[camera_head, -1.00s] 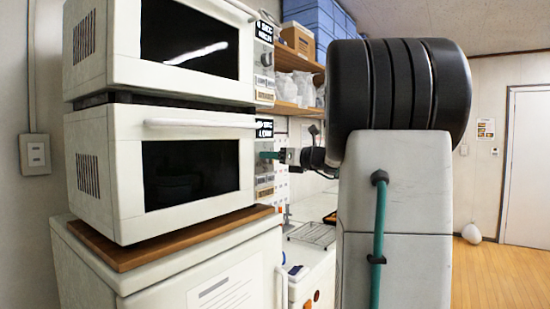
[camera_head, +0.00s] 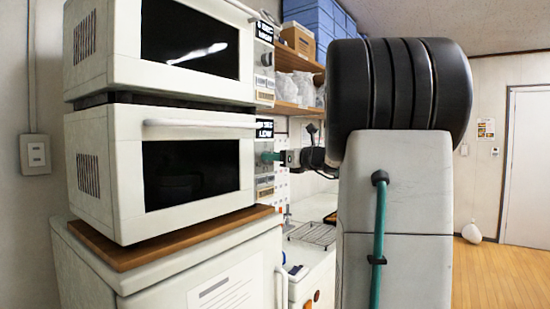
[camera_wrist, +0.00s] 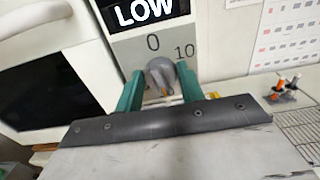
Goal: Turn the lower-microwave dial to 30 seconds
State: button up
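The lower microwave (camera_head: 125,165) is white with a dark door window. Its display (camera_head: 264,128) shows LOW on its second line, large in the wrist view (camera_wrist: 148,12); the upper line is too small to read surely in the head view. Below the display, the grey dial (camera_wrist: 160,74) sits under a printed 0, with a 10 to its upper right. My gripper (camera_wrist: 158,88) has its green fingers on either side of the dial, with a narrow gap seen at the left finger. It also shows in the head view (camera_head: 268,157), at the panel. The dial's pointer setting is unclear.
The upper microwave (camera_head: 105,45) stands just above. A wooden board (camera_head: 130,253) lies under the lower one, on a white cabinet (camera_head: 120,285). A wire rack (camera_head: 315,234) is on the counter to the right. Shelves with boxes and bags are behind. Open floor (camera_head: 490,270) shows at the right.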

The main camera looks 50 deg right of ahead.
jog(key=shift+o, duration=1.4)
jog(key=s, duration=0.7)
jog(key=shift+s+d, duration=0.35)
jog(key=shift+s, duration=0.05)
jog(key=w+n, duration=0.8)
jog(key=n, duration=1.1)
jog(key=shift+a+f+n, duration=0.3)
jog(key=shift+a, duration=0.15)
